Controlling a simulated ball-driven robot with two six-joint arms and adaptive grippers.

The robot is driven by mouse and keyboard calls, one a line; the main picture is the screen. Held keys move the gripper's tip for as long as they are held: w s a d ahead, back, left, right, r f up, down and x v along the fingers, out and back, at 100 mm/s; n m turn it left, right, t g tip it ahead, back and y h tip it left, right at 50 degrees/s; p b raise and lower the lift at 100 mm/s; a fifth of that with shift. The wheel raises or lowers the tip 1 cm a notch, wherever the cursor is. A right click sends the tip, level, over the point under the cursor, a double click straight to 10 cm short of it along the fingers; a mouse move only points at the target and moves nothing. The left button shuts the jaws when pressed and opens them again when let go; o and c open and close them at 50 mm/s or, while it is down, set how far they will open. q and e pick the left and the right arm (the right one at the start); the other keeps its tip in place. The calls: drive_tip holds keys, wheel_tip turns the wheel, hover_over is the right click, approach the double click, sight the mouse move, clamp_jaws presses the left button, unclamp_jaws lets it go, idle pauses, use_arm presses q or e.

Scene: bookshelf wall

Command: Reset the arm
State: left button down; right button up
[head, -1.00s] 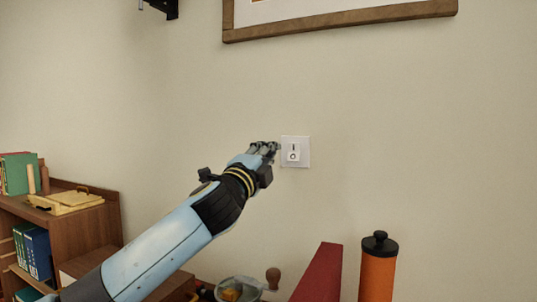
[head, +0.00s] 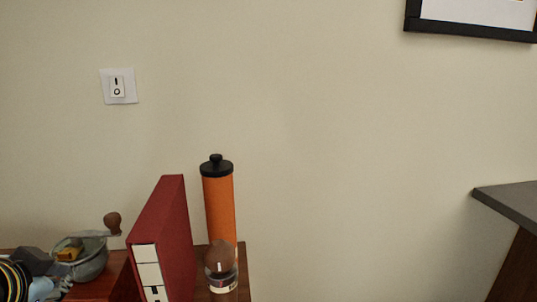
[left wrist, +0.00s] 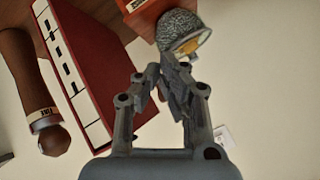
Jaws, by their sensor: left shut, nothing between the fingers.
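My left gripper (head: 58,277) is at the lower left corner of the head view, low by the shelf and beside the grey bowl with a crank (head: 85,262). It is shut and empty. In the left wrist view its fingers (left wrist: 165,78) come together in front of the red box file and the bowl. The white wall switch (head: 117,87) is well above the gripper in the head view, apart from it. My right gripper is not in view.
A red box file (head: 172,232), an orange cylinder with black lid (head: 219,205) and a brown-topped mill (head: 221,262) stand close right of the gripper. A dark tabletop edge (head: 510,203) is at right. The wall between is bare.

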use_arm(q)
drive_tip(key=s+d+f+n+g+h, duration=0.1)
drive_tip(key=s+d+f+g+h, duration=0.2)
drive_tip(key=s, duration=0.4)
drive_tip(key=s+d+f+n+g, duration=0.1)
drive_tip(key=s+d+f+g, duration=0.2)
drive_tip(key=s, duration=0.5)
wheel_tip(320, 180, down, 34)
drive_tip(key=s+a+b, duration=0.1)
drive_tip(key=s+b, duration=0.2)
drive_tip(key=b, duration=0.5)
drive_tip(key=s+a+f+n+g+b, duration=0.1)
drive_tip(key=s+f+b, duration=0.4)
drive_tip(key=s+f, duration=1.2)
wheel_tip(320, 180, down, 4)
drive_tip(key=shift+s+a+f+g, duration=0.15)
drive_tip(key=shift+s+g, duration=0.2)
drive_tip(key=shift+g, duration=0.15)
